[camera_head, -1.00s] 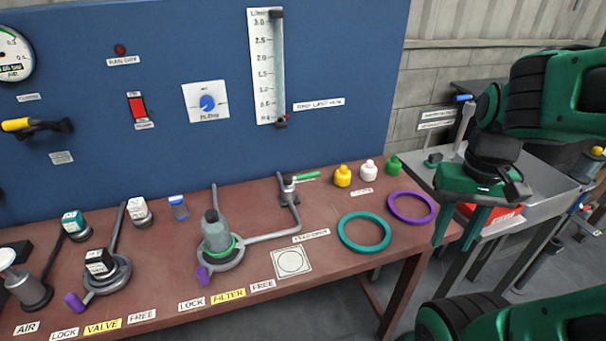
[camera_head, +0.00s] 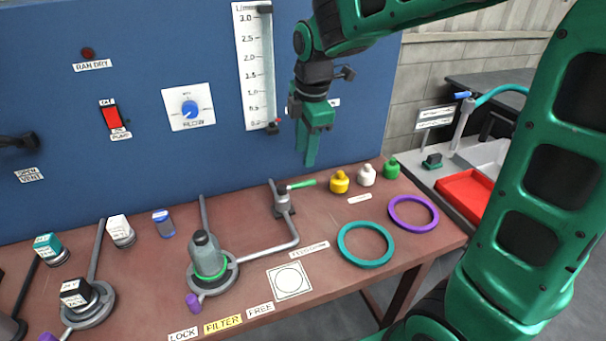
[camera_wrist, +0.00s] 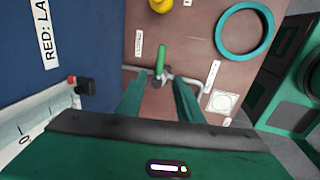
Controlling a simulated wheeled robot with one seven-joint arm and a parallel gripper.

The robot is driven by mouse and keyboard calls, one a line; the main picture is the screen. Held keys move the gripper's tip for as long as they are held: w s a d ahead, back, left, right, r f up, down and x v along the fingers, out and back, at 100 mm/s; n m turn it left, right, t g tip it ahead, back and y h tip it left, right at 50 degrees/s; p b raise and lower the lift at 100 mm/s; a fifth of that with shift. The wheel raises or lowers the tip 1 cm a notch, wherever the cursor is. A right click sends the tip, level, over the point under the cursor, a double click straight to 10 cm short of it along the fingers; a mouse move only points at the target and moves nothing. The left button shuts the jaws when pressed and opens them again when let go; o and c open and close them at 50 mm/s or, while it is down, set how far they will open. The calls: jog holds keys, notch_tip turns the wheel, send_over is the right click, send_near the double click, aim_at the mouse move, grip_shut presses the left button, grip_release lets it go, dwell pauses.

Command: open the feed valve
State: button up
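The feed valve (camera_head: 284,203) stands on the brown bench on a grey pipe, with a green lever handle (camera_head: 301,184) pointing to the right, crosswise to the pipe run. My gripper (camera_head: 308,155) is above the lever, fingers pointing down and apart from it. In the wrist view the lever (camera_wrist: 161,60) lies just beyond the gap between my two spread fingers (camera_wrist: 158,88). The fingers hold nothing.
Yellow (camera_head: 339,182), white (camera_head: 366,175) and green (camera_head: 391,168) capped bottles stand right of the lever. Teal (camera_head: 365,245) and purple (camera_head: 413,213) rings lie nearer. The filter housing (camera_head: 208,256) is left, and the blue panel (camera_head: 220,150) rises close behind.

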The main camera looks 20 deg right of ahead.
aim_at(305, 181)
jog(key=f, duration=0.3)
jog(key=w+f, duration=0.1)
jog(key=f, duration=0.2)
jog(key=w+d+f, duration=0.1)
jog(key=f, duration=0.2)
jog(key=shift+d+f, duration=0.1)
jog(key=shift+f, duration=0.65)
jog(key=shift+c, duration=0.2)
